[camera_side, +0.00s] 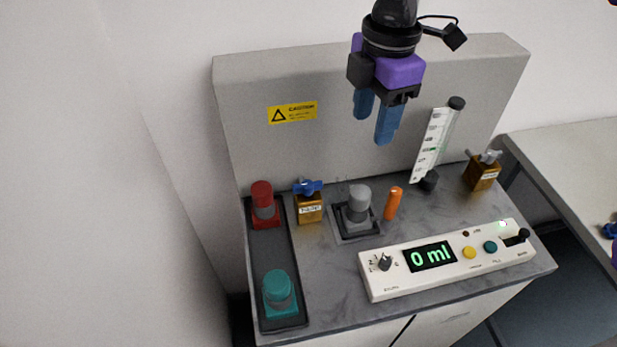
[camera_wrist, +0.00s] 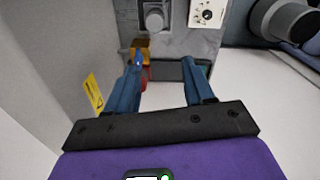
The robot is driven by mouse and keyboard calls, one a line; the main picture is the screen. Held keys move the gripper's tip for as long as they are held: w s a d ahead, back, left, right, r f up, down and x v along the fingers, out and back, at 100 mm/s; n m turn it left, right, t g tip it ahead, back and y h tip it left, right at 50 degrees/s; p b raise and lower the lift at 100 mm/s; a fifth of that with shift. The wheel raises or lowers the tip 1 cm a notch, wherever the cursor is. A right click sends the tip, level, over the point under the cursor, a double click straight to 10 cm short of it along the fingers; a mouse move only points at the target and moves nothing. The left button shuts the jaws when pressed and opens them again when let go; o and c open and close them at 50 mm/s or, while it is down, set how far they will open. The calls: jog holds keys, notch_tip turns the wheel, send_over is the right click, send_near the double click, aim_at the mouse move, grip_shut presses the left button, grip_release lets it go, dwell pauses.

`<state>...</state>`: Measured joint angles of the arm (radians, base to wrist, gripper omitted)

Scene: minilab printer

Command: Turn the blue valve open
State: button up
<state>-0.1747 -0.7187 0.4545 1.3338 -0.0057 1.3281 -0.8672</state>
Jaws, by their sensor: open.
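My gripper (camera_side: 376,122) is open and empty, with two blue fingers apart, pointing down. It hangs well above the bench, up and to the right of the valve. The fingers also show in the wrist view (camera_wrist: 166,80).
A grey cylinder (camera_side: 359,198), orange stick (camera_side: 393,203), graduated tube (camera_side: 436,140), second valve with grey handle (camera_side: 484,168) and control panel (camera_side: 400,280) occupy the bench.

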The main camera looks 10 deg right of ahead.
aim_at(307, 184)
jog(key=w+a+f+n, duration=0.1)
jog(key=w+a+n, duration=0.2)
jog(key=w+a, duration=0.4)
jog(key=f, duration=0.6)
jog(key=a+f, duration=0.1)
jog(key=f, duration=0.4)
jog(key=s+f, duration=0.1)
jog(key=f, duration=0.5)
jog(key=shift+a+f, duration=0.2)
jog(key=shift+f, duration=0.15)
grip_shut()
